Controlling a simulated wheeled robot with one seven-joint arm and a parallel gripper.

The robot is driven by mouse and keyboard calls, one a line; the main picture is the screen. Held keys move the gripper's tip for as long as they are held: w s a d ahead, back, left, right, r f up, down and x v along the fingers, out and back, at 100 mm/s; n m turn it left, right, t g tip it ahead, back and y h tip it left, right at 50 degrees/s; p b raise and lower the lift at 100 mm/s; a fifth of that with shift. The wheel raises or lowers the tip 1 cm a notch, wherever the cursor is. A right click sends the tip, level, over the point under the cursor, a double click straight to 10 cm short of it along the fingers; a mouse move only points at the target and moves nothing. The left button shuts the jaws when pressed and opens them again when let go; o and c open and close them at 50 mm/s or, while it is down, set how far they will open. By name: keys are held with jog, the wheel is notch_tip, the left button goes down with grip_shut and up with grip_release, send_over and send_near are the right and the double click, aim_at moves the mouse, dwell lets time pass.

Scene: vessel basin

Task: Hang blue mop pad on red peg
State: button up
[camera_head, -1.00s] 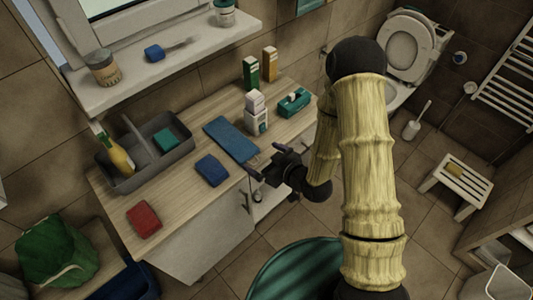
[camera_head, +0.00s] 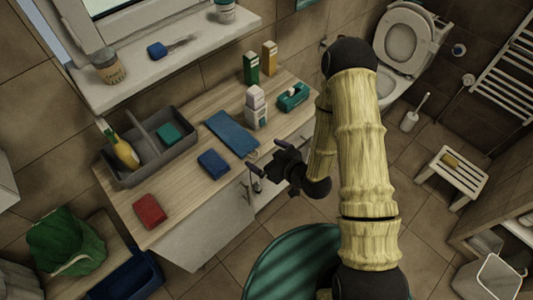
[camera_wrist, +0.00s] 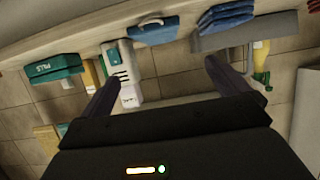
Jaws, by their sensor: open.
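The blue mop pad (camera_head: 232,132) lies flat on the wooden counter, with a small loop at its end near the front edge. In the wrist view, what looks like the same pad (camera_wrist: 153,31) shows its looped end toward me. My gripper (camera_head: 264,158) is open and empty, just off the counter's front edge beside that looped end. The wrist view shows the two fingers (camera_wrist: 163,68) spread apart, with nothing between them. I cannot make out a red peg in either view.
A blue folded cloth (camera_head: 213,163) and a red one (camera_head: 149,212) lie on the counter (camera_head: 185,185).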

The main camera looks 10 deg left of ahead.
jog(key=w+d+r+m+g+h, duration=0.25)
jog(key=d+r+h, duration=0.5)
jog(key=d, duration=0.55)
jog(key=s+d+r+m+g+h, duration=0.3)
jog(key=s+d+r+m, duration=0.4)
jog(key=s+r, duration=0.3)
jog(key=shift+s+d+r+g, duration=0.25)
jog(key=shift+s+d+g, duration=0.15)
jog(key=shift+s, duration=0.3)
jog(key=shift+m, duration=0.25)
jog(key=shift+c, duration=0.2)
